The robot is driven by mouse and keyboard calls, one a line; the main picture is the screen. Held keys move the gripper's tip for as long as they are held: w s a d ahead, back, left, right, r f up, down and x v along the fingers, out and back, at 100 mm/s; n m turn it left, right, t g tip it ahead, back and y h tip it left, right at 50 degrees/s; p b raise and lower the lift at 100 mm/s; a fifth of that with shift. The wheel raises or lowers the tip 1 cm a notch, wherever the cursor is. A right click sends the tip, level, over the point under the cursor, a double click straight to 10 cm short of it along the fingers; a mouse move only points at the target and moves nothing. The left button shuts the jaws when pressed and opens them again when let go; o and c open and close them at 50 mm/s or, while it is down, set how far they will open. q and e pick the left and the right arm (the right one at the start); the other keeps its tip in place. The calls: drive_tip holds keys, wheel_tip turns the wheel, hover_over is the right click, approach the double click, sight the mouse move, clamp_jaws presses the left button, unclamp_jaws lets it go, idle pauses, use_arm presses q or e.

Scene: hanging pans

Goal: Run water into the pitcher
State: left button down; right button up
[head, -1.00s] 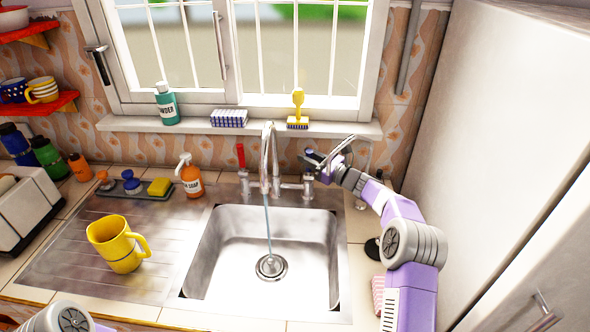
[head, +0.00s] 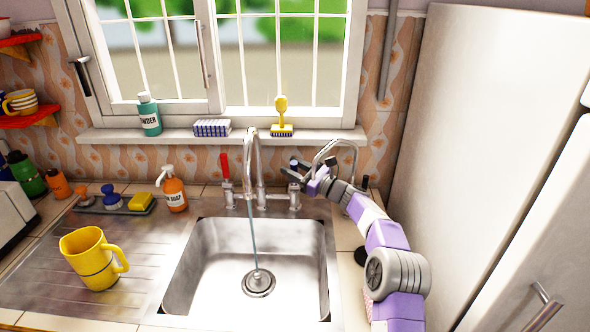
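The chrome faucet (head: 252,160) arches over the sink (head: 205,262). A thin stream of water (head: 253,240) falls from it toward the drain (head: 258,283). The tap's red handle (head: 224,166) stands upright on its left. My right gripper (head: 291,172) is at the tap's right side, its fingers around or beside the right handle, which is mostly hidden. Its opening is too small to judge. My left gripper is out of view.
A soap bottle (head: 174,192) and a yellow sponge (head: 141,201) sit behind the drainboard. The sill (head: 190,136) holds a green bottle (head: 149,114), a checked sponge (head: 212,128) and a brush (head: 282,120). A tall white cabinet (head: 470,120) bounds the right. The sink basin is empty.

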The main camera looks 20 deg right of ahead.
idle(0.3)
drive_tip(key=v, duration=0.7)
drive_tip(key=shift+s+d, duration=0.15)
drive_tip(key=shift+s, duration=0.05)
idle(0.3)
